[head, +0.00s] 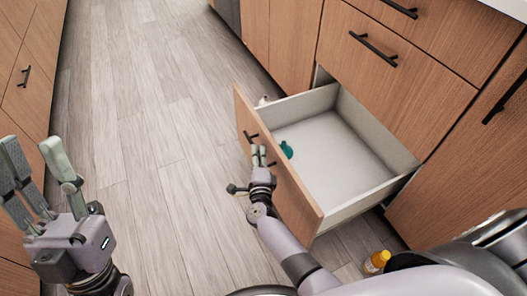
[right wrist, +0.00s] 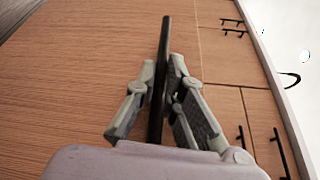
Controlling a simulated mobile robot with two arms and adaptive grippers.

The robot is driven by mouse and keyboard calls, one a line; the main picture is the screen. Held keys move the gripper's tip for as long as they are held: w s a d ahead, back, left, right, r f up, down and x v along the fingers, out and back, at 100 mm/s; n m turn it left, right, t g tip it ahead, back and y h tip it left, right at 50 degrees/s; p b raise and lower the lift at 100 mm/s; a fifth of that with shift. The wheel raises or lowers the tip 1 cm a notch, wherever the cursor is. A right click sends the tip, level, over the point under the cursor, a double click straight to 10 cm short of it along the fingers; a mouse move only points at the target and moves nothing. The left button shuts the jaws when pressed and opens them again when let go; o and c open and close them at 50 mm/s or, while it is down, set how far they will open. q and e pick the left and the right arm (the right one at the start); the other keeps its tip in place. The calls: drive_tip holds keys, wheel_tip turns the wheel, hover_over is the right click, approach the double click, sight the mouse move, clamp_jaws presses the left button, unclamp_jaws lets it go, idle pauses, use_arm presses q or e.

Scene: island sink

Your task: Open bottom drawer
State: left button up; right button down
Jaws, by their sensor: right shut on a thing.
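The bottom drawer (head: 330,155) of the right-hand cabinet stands pulled well out in the head view, with its white inside showing. Its wooden front (head: 297,198) carries a black bar handle (head: 251,138), partly hidden by my right gripper. My right gripper (head: 259,157) is at that front, its fingers closed around the handle. In the right wrist view the handle (right wrist: 160,85) runs between the fingers of the right gripper (right wrist: 165,85). My left gripper (head: 35,165) is at the lower left of the head view, fingers spread apart and empty, away from the drawer.
A teal item (head: 286,149) lies inside the drawer near its front. The drawers above (head: 400,75) are shut. A yellow-orange bottle (head: 376,262) is on the floor at the lower right. Another cabinet (head: 30,80) stands at the left. The wooden floor (head: 140,120) between is clear.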

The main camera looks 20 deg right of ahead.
drive_tip(key=shift+f, duration=0.1)
idle(0.3)
drive_tip(key=c, duration=2)
unclamp_jaws()
drive_tip(key=shift+o, duration=0.2)
drive_tip(key=v, duration=0.8)
drive_tip(key=shift+s+a, duration=0.1)
drive_tip(key=shift+a, duration=0.05)
